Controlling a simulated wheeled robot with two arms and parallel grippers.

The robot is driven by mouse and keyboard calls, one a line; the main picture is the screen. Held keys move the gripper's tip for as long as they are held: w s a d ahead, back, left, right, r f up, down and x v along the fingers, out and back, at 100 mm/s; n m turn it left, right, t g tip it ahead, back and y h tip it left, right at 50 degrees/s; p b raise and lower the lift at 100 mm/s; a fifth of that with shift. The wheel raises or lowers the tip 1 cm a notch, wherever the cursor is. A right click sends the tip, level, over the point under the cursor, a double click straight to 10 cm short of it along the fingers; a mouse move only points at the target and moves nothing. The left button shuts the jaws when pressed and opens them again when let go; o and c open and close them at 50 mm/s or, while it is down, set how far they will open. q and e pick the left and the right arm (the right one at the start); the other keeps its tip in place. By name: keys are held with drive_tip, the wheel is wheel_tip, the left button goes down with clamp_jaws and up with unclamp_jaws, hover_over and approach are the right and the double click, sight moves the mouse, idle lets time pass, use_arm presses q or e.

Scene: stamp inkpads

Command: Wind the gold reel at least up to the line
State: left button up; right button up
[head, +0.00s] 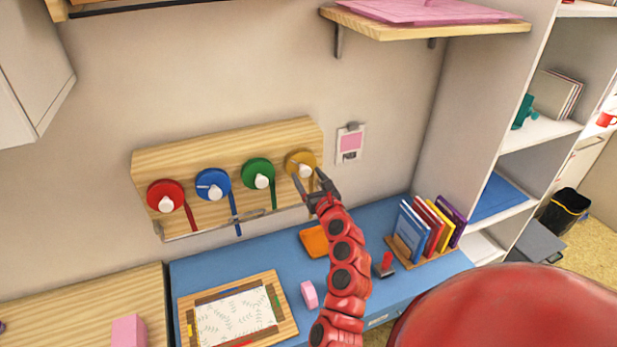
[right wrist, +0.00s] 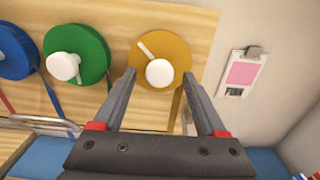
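The gold reel (head: 297,159) is the rightmost of the reels on a wooden board (head: 230,150) on the wall. It has a white knob (right wrist: 160,73) set off its centre and a pale mark on its face. A gold ribbon (right wrist: 176,110) hangs below it, partly hidden by my finger. My right gripper (head: 308,182) is in front of the gold reel. In the right wrist view my right gripper (right wrist: 159,74) is open, its fingertips on either side of the knob with gaps visible. I cannot clearly make out the line. My left gripper is not in view.
Green (head: 257,172), blue (head: 212,184) and red (head: 165,195) reels with ribbons sit to the left. A metal rail (right wrist: 50,124) runs below the board. A pink card (head: 350,144) hangs to the right. Books (head: 428,225) and a stamp (head: 385,265) stand on the blue desk.

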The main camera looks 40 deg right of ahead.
clamp_jaws()
idle(0.3)
